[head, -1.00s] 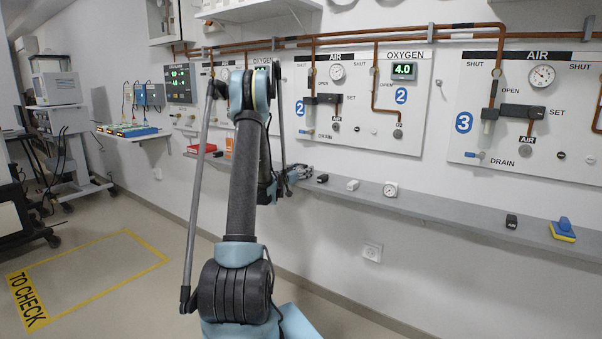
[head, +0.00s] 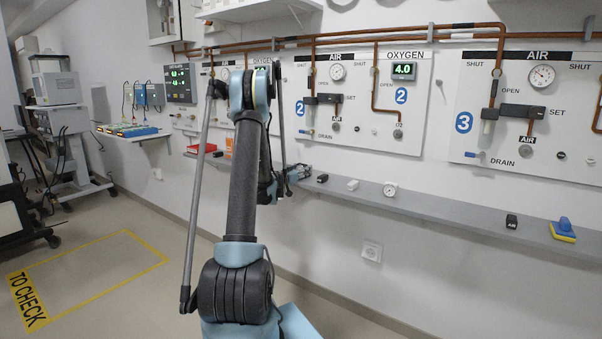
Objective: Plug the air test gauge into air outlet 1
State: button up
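A small gauge with a round white dial (head: 390,189) stands on the grey wall shelf (head: 440,212), right of the middle. It looks like the air test gauge. My gripper (head: 304,171) is left of it, near the shelf's back edge, apart from the gauge. It is partly behind my arm and too small to tell whether it is open or shut. Panel 1 (head: 219,97) is on the wall at the left, mostly behind my arm. I cannot make out air outlet 1 there.
Two small blocks, one black (head: 322,178) and one white (head: 352,185), lie between my gripper and the gauge. Another black block (head: 511,221) and a blue-yellow item (head: 563,230) are farther right. A red tray (head: 203,149) is at left.

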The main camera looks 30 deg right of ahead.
jog(key=shift+r, duration=0.2)
jog(key=shift+r, duration=0.7)
jog(key=v, duration=1.4)
dwell(1.0)
dwell(0.8)
